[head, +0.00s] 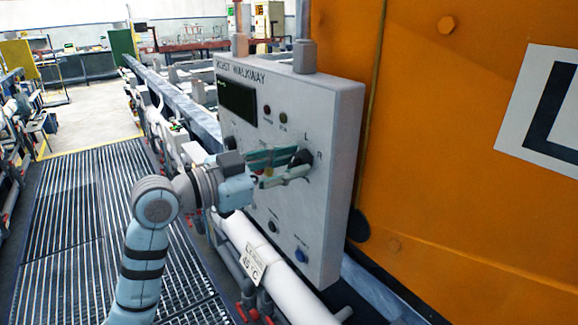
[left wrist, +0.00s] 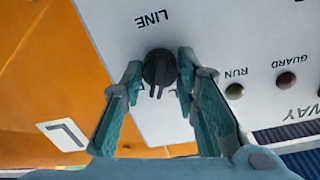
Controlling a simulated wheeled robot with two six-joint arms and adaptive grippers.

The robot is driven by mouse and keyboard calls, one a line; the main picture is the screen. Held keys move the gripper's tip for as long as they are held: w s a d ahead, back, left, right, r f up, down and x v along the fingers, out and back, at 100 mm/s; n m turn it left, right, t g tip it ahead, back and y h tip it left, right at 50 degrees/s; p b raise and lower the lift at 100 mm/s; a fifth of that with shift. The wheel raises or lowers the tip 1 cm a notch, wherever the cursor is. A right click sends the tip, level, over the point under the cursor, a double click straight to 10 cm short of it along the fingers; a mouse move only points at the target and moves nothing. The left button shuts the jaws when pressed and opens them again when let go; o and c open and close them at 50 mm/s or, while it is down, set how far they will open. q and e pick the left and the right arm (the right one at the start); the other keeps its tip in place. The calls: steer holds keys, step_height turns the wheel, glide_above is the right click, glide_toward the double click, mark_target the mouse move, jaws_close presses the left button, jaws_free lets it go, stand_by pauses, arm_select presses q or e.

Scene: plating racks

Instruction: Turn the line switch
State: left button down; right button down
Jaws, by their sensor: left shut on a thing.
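The line switch (head: 302,157) is a round black knob on the face of a grey control panel (head: 342,190), with the letters L and R beside it. The fingers partly hide the knob in the head view. My right gripper is not seen.
The panel also carries a dark display (head: 237,101), RUN and GUARD lamps (left wrist: 285,80), a lower black knob (head: 272,227) and a blue button (head: 301,255). A white pipe (head: 284,284) runs below. An orange wall (head: 440,150) stands right. Grating floor (head: 70,230) lies left.

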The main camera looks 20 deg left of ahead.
arm_select(q)
steer(key=m+b, duration=0.1)
steer(key=m, duration=0.5)
steer(key=shift+y, duration=0.3)
stand_by(0.4)
steer(key=c, duration=1.2)
jaws_free()
steer(key=shift+d, duration=0.1)
steer(key=shift+c, duration=0.2)
steer(key=v, duration=0.7)
steer(key=shift+s, duration=0.25)
